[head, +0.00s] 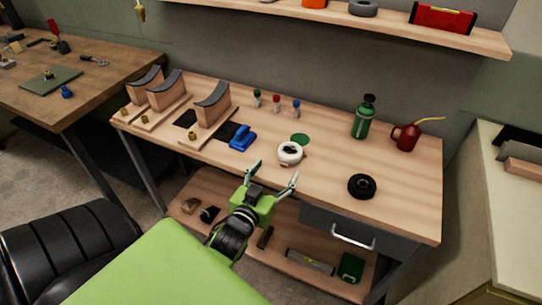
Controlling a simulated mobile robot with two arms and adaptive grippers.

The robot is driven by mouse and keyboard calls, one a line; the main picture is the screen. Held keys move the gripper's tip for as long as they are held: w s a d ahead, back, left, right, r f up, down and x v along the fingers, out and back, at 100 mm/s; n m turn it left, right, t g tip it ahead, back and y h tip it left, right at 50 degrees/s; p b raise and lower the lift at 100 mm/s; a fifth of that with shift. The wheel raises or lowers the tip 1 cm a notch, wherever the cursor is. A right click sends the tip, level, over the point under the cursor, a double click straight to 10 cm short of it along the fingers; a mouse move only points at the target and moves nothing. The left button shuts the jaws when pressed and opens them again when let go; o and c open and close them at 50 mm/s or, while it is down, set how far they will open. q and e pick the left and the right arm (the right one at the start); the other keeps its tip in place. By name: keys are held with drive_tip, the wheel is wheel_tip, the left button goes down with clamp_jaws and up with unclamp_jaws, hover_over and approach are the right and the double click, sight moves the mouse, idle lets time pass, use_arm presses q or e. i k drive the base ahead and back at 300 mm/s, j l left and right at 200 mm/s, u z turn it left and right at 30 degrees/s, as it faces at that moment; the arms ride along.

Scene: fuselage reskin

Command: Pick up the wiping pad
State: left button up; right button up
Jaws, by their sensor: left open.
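A blue block with a raised handle (242,138) sits on the wooden workbench (335,168), beside a black square patch (227,131). A round white item with a dark centre (290,153) lies near the bench's front edge, with a flat green disc (300,139) just behind it. I cannot tell for sure which of these is the wiping pad. My left gripper (276,172) is open and empty, its fingers spread in front of the white item and apart from it. The blue block is to the gripper's left. My right gripper is not in view.
Curved wooden stands (210,105) fill the bench's left end. Several small capped bottles (277,103) stand at the back. A green bottle (363,118), a red oil can (407,136) and a black roll (362,186) are to the right. A drawer (345,232) hangs below.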

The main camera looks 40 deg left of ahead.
sight(243, 138)
drive_tip(key=u, duration=1.45)
